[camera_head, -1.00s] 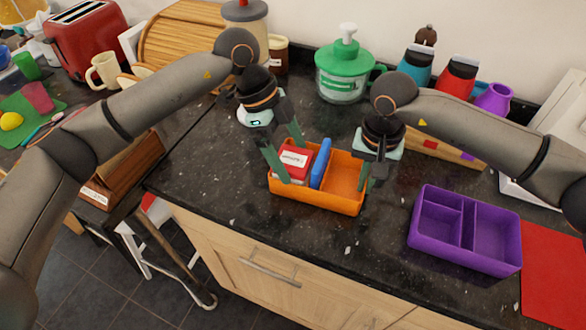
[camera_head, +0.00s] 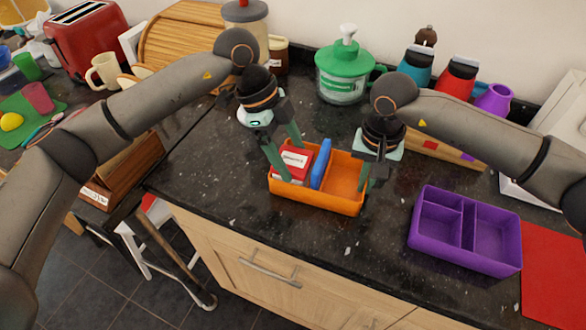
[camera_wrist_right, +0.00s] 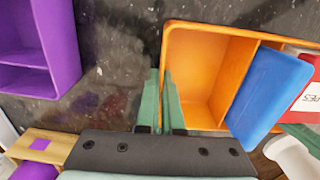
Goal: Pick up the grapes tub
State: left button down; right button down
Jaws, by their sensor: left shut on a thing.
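The grapes tub (camera_head: 298,172) is red with a white label and sits in the left part of the orange box (camera_head: 330,201). The end of its label shows at the right edge of the right wrist view. My left gripper (camera_head: 291,160) reaches down over the tub and is shut on it, one finger on the near left side and one on the far side. My right gripper (camera_head: 371,183) is at the right end wall of the orange box. Its fingers (camera_wrist_right: 162,85) are close together, beside that wall; whether they pinch it is unclear.
A blue slab (camera_head: 321,164) stands tilted in the orange box, right of the tub; the box's right part is empty. A purple divided box (camera_head: 465,261) and a red mat (camera_head: 553,274) lie to the right. A green-lidded dispenser (camera_head: 343,72) stands behind.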

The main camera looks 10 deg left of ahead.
aim_at(290, 158)
pick_arm(q)
jog(key=shift+r, duration=0.1)
notch_tip(290, 158, up, 18)
dwell(0.5)
pick_arm(e)
jog(key=c, duration=1)
grip_release()
